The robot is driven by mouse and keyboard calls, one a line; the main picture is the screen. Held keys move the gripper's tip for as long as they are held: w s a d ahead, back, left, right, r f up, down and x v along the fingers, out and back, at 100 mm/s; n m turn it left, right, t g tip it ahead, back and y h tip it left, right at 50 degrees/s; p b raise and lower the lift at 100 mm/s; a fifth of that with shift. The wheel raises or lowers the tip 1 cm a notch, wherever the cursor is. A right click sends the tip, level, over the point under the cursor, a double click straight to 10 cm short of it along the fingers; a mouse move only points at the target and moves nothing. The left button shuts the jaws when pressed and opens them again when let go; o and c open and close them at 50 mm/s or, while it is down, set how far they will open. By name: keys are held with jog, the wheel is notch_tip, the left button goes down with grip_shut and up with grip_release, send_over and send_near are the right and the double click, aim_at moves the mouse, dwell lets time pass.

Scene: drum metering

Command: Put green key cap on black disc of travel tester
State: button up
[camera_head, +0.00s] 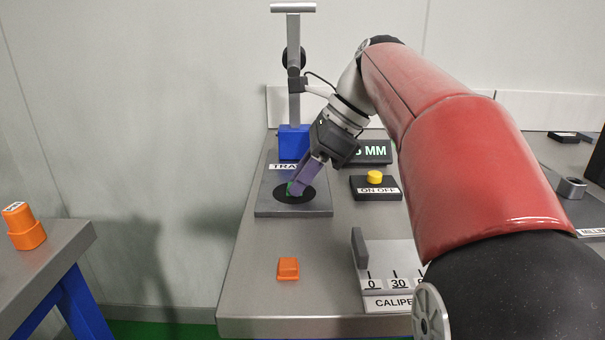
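The travel tester is a grey base plate (262,208) with a black disc (291,198) on it and a tall grey column (294,85) behind. My gripper (297,186) points down at the black disc, its purple fingers low over it. A small green patch (290,187) shows at the fingertips, over the disc. It looks like part of the green key cap, mostly hidden by the fingers. Whether the fingers grip it, or whether it touches the disc, I cannot tell.
An orange key cap (288,268) lies on the bench in front of the tester. To the right are a yellow button box (375,187), a display (370,152) and a caliper plate (390,255).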

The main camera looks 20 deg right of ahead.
jog(key=o, duration=0.4)
jog(key=p+v, duration=0.2)
jog(key=v, duration=0.5)
jog(key=shift+r, duration=0.3)
jog(key=shift+d+r, duration=0.1)
jog(key=shift+d, duration=0.05)
jog(key=shift+s, duration=0.1)
